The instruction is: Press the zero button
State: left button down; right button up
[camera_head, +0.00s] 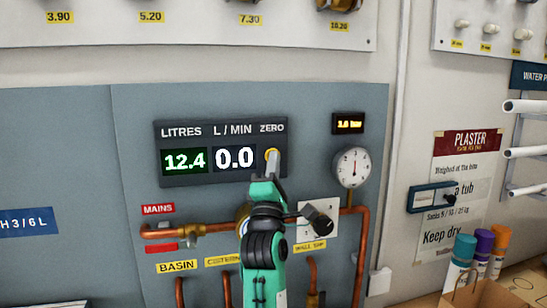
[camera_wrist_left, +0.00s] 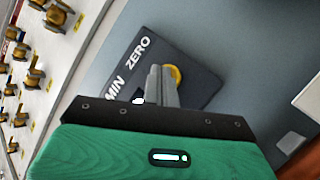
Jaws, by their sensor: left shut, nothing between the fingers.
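The zero button is a round yellow button (camera_head: 268,154) under the word ZERO on the dark meter panel (camera_head: 220,182). The panel reads 12.4 litres and 0.0 L/min. My left gripper (camera_head: 273,158) is shut and empty, with its fingertips over the right part of the button in the head view. In the left wrist view the button (camera_wrist_left: 177,74) shows just beside the fingertips (camera_wrist_left: 160,72), which hide part of it. I cannot tell whether the tips touch it. My right gripper is not in view.
A pressure gauge (camera_head: 352,167) and a small lit display (camera_head: 348,123) are to the right of the panel. Copper pipes (camera_head: 359,250) and a black-handled valve (camera_head: 318,218) are below. Several capped tubes (camera_head: 480,248) stand at the lower right.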

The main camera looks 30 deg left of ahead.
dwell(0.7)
pick_arm(q)
jog(key=shift+s+d, duration=0.3)
jog(key=shift+d, duration=0.05)
